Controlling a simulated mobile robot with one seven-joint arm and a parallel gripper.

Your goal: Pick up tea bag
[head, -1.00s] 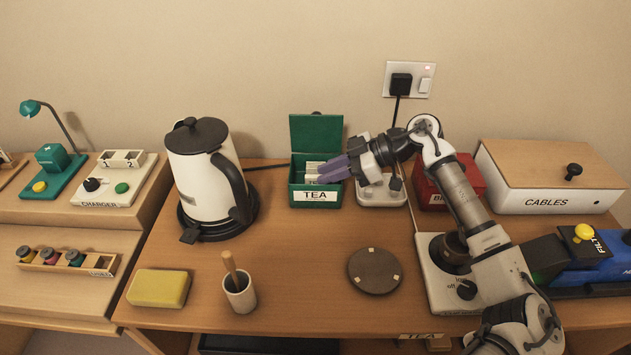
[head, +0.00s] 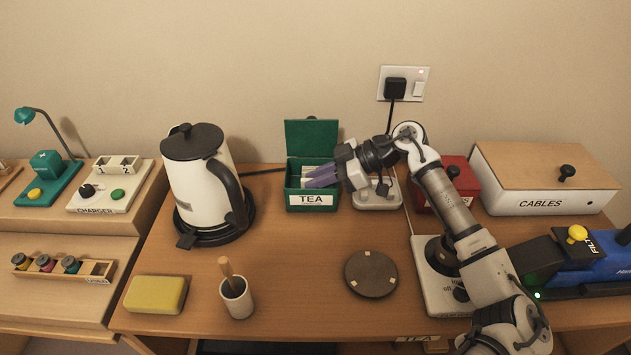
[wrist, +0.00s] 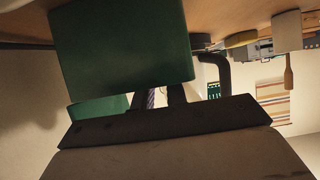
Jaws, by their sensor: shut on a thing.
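The green tea box (head: 312,199) stands open at the back of the desk, its lid raised, with a white TEA label on the front. Pale tea bags (head: 311,165) show inside, partly covered by my fingers. My gripper (head: 318,176) reaches in from the right, with its purple-grey fingers at the box opening. It is shut on a tea bag, which the fingers mostly hide. In the wrist view, a large green panel of the box (wrist: 125,45) fills the upper left, and my fingers (wrist: 162,97) show just below it with a pale sliver between them.
A kettle (head: 194,160) stands left of the box. A white device (head: 376,196) and a red box (head: 455,180) stand to the right. A round coaster (head: 371,273), a cup with a stick (head: 237,298) and a yellow sponge (head: 156,295) lie in front. The middle desk is clear.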

